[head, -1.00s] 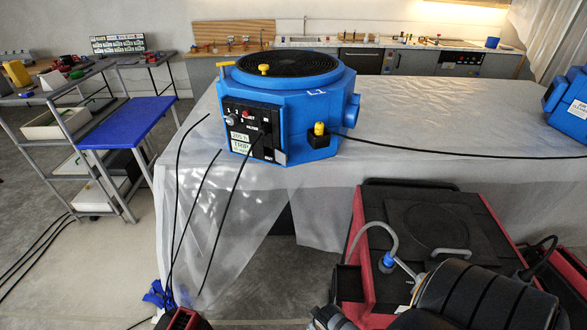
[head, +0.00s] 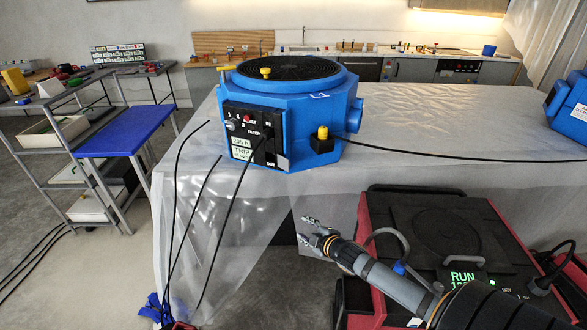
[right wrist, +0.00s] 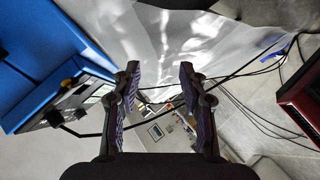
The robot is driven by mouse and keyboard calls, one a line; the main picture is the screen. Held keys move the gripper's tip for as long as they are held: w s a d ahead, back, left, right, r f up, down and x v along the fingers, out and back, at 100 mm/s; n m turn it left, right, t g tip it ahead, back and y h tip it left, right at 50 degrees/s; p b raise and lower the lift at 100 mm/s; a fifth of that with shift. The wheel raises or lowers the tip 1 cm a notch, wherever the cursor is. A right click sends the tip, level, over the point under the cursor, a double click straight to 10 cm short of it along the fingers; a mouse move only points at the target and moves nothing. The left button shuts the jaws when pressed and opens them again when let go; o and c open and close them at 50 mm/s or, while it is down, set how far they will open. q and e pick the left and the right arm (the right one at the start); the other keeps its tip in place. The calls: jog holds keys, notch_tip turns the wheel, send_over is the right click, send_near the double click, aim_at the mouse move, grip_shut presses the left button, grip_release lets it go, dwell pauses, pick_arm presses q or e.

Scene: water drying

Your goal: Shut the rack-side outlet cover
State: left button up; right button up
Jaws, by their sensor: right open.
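The blue fan unit (head: 315,110) stands on the sheet-covered table, its black control panel (head: 250,135) facing front-left. The panel has knobs, a filter door area, and IN and OUT labels. A black cable runs up to it. A pale grey flap-like piece (head: 281,163) sits beside the OUT label; I cannot tell whether it is the outlet cover, or open or shut. My right gripper (head: 308,229) is open and empty, in front of the table and below the unit, apart from it. In the right wrist view, its spread fingers (right wrist: 160,80) have the blue unit (right wrist: 40,35) at left. My left gripper is out of view.
A grey rack with a blue top (head: 125,132) stands left of the table. A red-and-black machine (head: 440,235) with a lit RUN display sits at front right. Black cables hang down the table's plastic sheet (head: 410,110). Another blue unit (head: 570,105) is at far right.

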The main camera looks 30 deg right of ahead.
jog(key=w+d+r+n+t+y, duration=0.2)
jog(key=w+d+r+n+t, duration=0.15)
jog(key=d+r+n, duration=0.2)
jog(key=n+t+y+b, duration=0.1)
jog(key=n+y+b, duration=0.2)
jog(key=n, duration=0.2)
send_near(284, 162)
notch_tip(284, 162, down, 3)
jog(key=d, duration=0.2)
jog(key=p+x, duration=0.2)
jog(key=x, duration=0.6)
jog(key=shift+w+r, duration=0.35)
jog(key=shift+r, duration=0.1)
jog(key=shift+m, duration=0.25)
jog(key=shift+c, duration=0.3)
jog(key=shift+p, duration=0.3)
grip_shut()
